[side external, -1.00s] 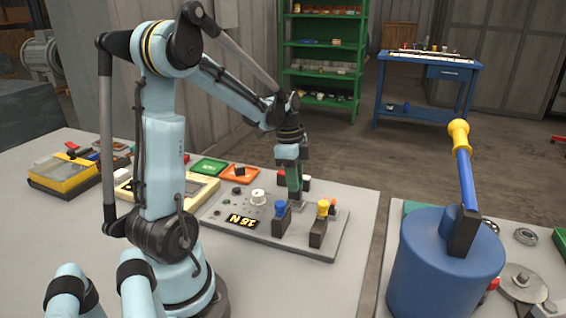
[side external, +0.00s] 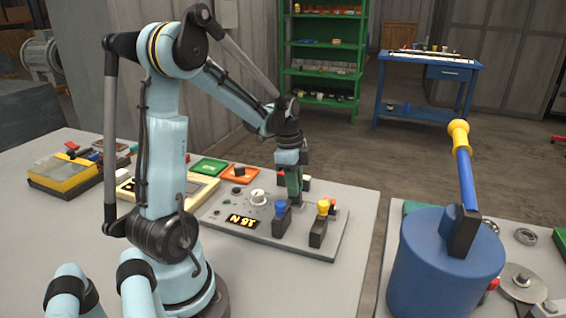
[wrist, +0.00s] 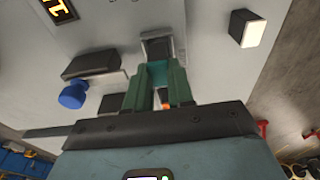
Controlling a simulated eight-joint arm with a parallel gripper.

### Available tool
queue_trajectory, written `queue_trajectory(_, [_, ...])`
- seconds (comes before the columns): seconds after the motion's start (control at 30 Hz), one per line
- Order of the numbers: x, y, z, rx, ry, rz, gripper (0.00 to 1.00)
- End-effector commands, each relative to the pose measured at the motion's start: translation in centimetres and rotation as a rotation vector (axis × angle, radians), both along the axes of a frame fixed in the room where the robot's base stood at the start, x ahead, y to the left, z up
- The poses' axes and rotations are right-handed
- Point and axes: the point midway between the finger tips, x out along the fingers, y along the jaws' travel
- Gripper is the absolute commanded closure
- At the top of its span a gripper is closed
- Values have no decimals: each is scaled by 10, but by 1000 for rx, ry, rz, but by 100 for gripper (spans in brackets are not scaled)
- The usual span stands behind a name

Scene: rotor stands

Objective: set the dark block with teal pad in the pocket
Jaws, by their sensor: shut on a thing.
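My gripper (wrist: 161,72) has green fingers shut on the block with the teal pad (wrist: 156,74). The teal part shows between the fingertips in the wrist view; the fingers hide much of the block. In the side view my gripper (side external: 294,190) points down at the grey panel (side external: 333,252), behind the blue-topped and yellow-topped clamps. The pocket is hard to make out there.
A blue-topped dark clamp (side external: 281,218) and a yellow-topped one (side external: 320,226) stand close to my gripper. A white knob (side external: 258,197) and a lit display (side external: 241,221) are on the panel. A white-faced block (wrist: 247,28) stands nearby. A blue drum (side external: 420,270) stands at right.

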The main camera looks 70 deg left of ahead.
Motion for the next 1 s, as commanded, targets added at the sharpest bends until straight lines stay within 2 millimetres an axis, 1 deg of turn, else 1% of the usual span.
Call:
queue_trajectory(0.37, [0, 0, -1, 0, 0, 0, 100])
queue_trajectory(1.0, [0, 0, -10, 0, 0, 0, 100])
